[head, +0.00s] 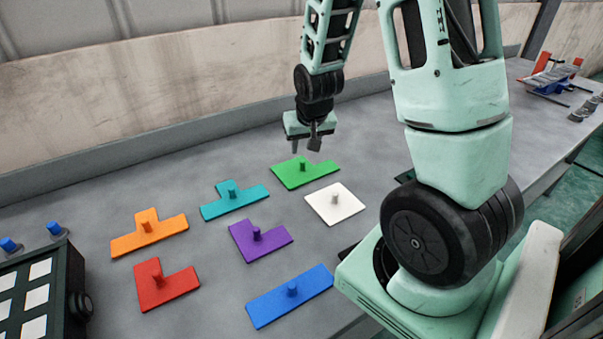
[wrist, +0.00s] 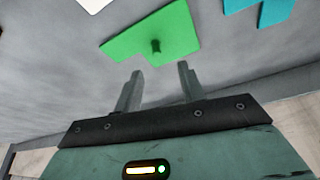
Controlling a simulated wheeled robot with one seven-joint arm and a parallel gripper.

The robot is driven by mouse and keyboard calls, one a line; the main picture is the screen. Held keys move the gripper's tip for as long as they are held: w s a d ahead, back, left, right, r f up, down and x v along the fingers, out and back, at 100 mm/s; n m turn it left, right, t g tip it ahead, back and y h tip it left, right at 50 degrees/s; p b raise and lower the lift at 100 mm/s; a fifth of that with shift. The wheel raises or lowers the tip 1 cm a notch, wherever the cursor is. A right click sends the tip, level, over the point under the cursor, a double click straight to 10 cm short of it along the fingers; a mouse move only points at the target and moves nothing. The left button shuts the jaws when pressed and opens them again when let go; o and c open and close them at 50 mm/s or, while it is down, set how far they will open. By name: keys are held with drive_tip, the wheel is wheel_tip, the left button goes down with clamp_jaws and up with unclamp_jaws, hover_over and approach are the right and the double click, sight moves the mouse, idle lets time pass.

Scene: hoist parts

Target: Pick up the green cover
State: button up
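The green cover (head: 296,175) lies flat on the grey table with a small upright peg near its middle. In the wrist view the green cover (wrist: 172,37) is just beyond my fingertips, its peg roughly in line with the gap between them. My gripper (head: 304,147) is above the table, just over the far edge of the cover and apart from it. In the wrist view my gripper (wrist: 160,70) has its two fingers apart with nothing between them.
A white cover (head: 334,205) and a teal cover (head: 222,203) lie close to the green one. Purple (head: 268,240), orange (head: 136,238), red (head: 178,290) and blue (head: 270,305) covers lie nearer. A dark box (head: 62,290) stands at left. A wall runs behind the table.

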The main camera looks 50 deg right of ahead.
sight(303, 162)
drive_tip(key=x, duration=0.4)
drive_tip(key=shift+d+p+x, duration=0.15)
drive_tip(key=shift+p+x, duration=0.05)
drive_tip(key=shift+x, duration=1.1)
drive_tip(key=shift+d+p+x, duration=0.15)
drive_tip(key=shift+d+x, duration=0.05)
drive_tip(key=shift+x, duration=1.1)
drive_tip(key=shift+s, duration=0.15)
clamp_jaws()
